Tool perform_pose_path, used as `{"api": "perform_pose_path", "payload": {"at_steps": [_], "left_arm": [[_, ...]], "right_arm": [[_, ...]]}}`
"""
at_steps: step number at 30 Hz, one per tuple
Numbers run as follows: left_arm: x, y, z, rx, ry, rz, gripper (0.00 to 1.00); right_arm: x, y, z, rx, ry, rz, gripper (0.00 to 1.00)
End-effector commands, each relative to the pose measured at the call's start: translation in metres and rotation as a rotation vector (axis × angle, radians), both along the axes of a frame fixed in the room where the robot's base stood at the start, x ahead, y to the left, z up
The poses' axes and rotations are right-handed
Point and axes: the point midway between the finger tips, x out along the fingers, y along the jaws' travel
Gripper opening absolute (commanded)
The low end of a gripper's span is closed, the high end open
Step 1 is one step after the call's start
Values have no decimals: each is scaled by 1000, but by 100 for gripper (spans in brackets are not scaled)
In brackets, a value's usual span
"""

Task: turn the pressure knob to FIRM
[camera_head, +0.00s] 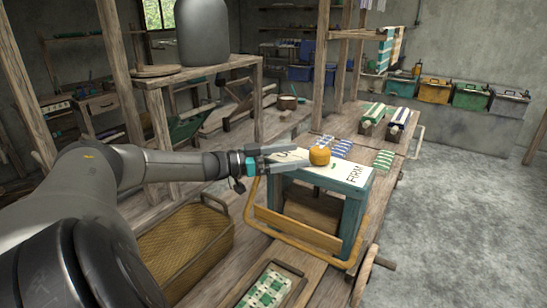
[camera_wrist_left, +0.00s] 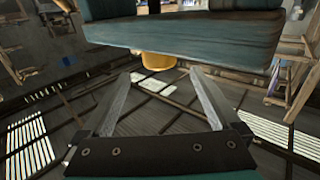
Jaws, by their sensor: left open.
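The orange-yellow pressure knob (camera_head: 320,156) sits on the white top panel (camera_head: 338,173) of a teal wooden box (camera_head: 355,195). The word FIRM (camera_head: 355,173) is printed right of the knob; another label, on the left, is partly hidden by my gripper. My left gripper (camera_head: 303,155) reaches in from the left, just short of the knob, its fingers pointing at it. In the left wrist view the fingers (camera_wrist_left: 162,75) are spread and empty, with the knob (camera_wrist_left: 158,61) beyond the gap, under the teal edge (camera_wrist_left: 190,35). I see no pointer on the knob. My right gripper is not in view.
A yellow frame bar (camera_head: 300,232) runs in front of the box. A woven basket (camera_head: 185,245) stands below my left arm. Green and blue patterned cloth pieces (camera_head: 383,160) lie behind and right of the box. Wooden posts (camera_head: 320,70) rise behind; grey floor is free at right.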

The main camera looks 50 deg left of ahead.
Motion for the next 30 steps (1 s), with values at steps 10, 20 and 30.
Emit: {"api": "perform_pose_path", "payload": {"at_steps": [10,20,30], "left_arm": [[-35,16,0,1,4,0,96],[-43,19,0,0,0,0,96],[-41,13,-10,-5,15,2,96]], "right_arm": [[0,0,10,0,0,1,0],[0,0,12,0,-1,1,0],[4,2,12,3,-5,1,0]]}}
